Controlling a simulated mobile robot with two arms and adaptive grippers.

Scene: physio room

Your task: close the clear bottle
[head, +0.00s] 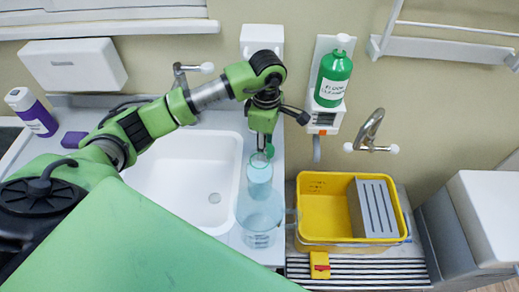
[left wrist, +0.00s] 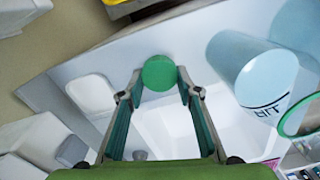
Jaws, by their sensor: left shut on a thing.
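A clear, light-blue bottle (head: 259,181) stands upright on the counter strip right of the sink. In the left wrist view a light-blue translucent cylinder (left wrist: 246,62) with dark lettering lies to the right of the fingers. My left gripper (head: 266,148) is above the bottle and shut on a small green cap (left wrist: 159,73), a round disc between its fingertips in the left wrist view. The cap looks close to the bottle's top in the head view; whether they touch, I cannot tell. My right gripper is not in view.
A wider clear vessel (head: 261,212) stands just in front of the bottle. The white sink (head: 180,185) is left. A yellow tub (head: 328,228) holding a grey block (head: 376,208) is right. A green bottle (head: 333,78) hangs on the wall; a purple bottle (head: 38,118) stands far left.

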